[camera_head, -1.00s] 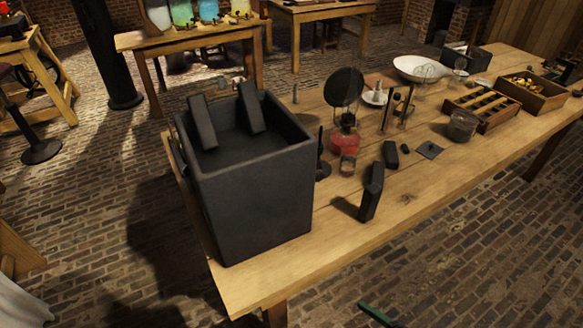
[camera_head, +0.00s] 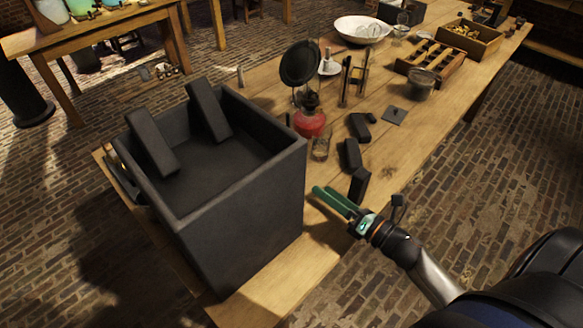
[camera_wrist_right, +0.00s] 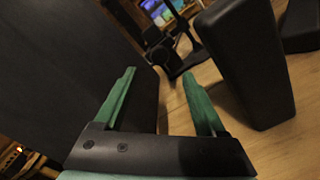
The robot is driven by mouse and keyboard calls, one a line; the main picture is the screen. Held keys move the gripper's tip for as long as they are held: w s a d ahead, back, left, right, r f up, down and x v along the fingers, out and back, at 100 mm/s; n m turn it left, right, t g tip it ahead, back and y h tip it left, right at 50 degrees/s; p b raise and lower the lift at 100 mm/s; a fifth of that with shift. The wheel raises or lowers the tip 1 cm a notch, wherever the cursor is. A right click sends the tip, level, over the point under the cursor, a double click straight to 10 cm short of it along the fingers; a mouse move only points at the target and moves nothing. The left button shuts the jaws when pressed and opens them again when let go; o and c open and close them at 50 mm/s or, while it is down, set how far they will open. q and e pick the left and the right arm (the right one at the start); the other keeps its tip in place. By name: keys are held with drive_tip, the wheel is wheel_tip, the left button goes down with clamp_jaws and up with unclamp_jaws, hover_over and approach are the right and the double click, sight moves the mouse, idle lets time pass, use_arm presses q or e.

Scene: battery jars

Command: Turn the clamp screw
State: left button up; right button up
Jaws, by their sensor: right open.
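My right gripper (camera_head: 326,197) is open and empty, with green fingers just right of the large dark box's near right side. In the right wrist view its spread fingers (camera_wrist_right: 158,75) have only bare space between them. The dark box (camera_head: 245,235) stands at the near left end of the table, with two dark slabs (camera_head: 152,142) (camera_head: 208,110) leaning inside. I cannot make out a clamp screw for sure. A small dark fitting (camera_head: 122,178) is on the box's left side, too unclear to name. My left gripper is not in view.
Dark blocks (camera_head: 352,155) stand just beyond my right gripper; one block (camera_wrist_right: 245,60) is close to its right in the wrist view. A red lamp (camera_head: 310,122), a glass (camera_head: 320,148) and a round dark disc (camera_head: 300,63) stand behind. The table's front edge is clear.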

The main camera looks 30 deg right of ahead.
drive_tip(key=x, duration=1)
drive_tip(key=shift+w+a, duration=0.2)
drive_tip(key=shift+w, duration=0.05)
clamp_jaws()
